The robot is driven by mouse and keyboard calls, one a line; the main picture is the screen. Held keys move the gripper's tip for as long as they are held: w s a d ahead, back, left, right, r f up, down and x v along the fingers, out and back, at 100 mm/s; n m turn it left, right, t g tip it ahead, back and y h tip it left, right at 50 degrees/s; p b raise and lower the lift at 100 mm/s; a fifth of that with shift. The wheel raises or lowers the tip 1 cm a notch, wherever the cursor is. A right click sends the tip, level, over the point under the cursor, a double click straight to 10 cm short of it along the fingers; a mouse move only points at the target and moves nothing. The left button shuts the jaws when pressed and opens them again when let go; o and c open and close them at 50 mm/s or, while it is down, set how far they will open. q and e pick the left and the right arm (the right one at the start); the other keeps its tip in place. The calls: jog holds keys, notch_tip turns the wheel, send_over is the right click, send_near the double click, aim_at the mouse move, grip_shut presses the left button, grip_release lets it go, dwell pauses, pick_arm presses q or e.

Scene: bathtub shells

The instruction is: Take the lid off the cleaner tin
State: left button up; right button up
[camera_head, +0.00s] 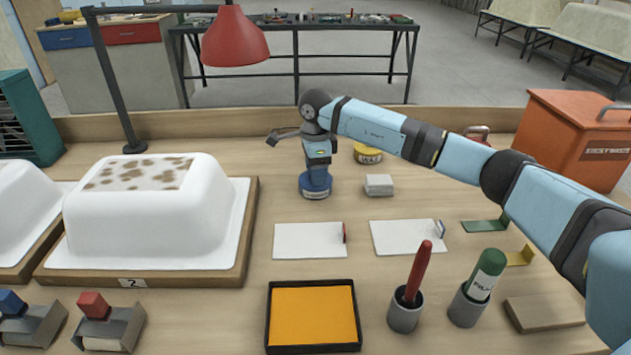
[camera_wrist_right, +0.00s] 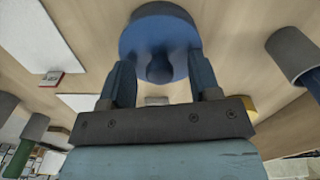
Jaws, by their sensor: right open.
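A round blue tin (camera_head: 316,187) with a pale band stands on the workbench, right of the white tub shell, its top partly hidden by my right gripper (camera_head: 317,170). My right gripper points down right over it. In the right wrist view the tin's blue lid (camera_wrist_right: 160,28) has a round knob (camera_wrist_right: 160,70). The two fingers of the right gripper (camera_wrist_right: 161,75) are apart, one on each side of the knob, with visible gaps. The lid appears to be on the tin. My left gripper is not in view.
A yellow tin (camera_head: 367,154) and a pale block (camera_head: 379,185) stand close to the right of the gripper. A red lamp (camera_head: 234,40) hangs over the tub shell (camera_head: 140,222). White cards (camera_head: 310,240), an orange tray (camera_head: 312,350) and two holders (camera_head: 404,318) lie in front.

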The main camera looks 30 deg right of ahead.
jog(key=shift+c, duration=0.5)
jog(key=c, duration=0.9)
